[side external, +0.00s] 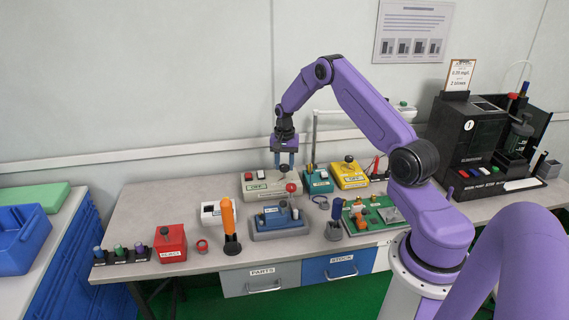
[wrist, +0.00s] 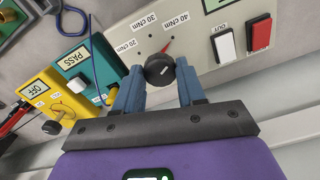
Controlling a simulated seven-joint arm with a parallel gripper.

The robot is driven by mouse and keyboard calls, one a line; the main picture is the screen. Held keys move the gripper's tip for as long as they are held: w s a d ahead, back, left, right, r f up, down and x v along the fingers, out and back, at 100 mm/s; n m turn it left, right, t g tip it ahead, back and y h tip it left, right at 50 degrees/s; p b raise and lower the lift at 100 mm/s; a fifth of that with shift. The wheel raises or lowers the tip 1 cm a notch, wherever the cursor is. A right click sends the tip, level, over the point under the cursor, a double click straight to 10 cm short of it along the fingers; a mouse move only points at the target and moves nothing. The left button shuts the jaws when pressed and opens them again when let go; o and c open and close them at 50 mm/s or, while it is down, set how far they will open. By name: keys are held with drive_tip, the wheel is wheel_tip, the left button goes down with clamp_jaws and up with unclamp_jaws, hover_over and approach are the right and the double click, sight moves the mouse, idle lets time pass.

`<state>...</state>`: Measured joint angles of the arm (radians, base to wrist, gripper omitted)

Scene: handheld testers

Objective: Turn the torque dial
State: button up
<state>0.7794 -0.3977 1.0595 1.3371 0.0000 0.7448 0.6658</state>
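The torque dial (wrist: 159,69) is a dark round knob with a red pointer on a beige tester (wrist: 205,22). In the side view my gripper (side external: 284,165) points down over the right part of the beige tester (side external: 262,195). The fingers partly hide the dial there.
A white button (wrist: 224,46) and a red button (wrist: 260,33) sit beside the dial. The teal PASS box (side external: 318,181) and yellow box (side external: 350,176) stand to the right. A blue tester (side external: 278,222) with a red-ball lever (side external: 291,187) stands in front.

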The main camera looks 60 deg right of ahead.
sight(285, 166)
drive_tip(key=shift+n, duration=0.3)
drive_tip(key=n, duration=1.1)
idle(0.6)
drive_tip(key=o, duration=1.1)
drive_tip(key=shift+c, duration=0.2)
drive_tip(key=shift+r, duration=0.1)
wheel_tip(285, 166, up, 17)
drive_tip(key=shift+r, duration=0.15)
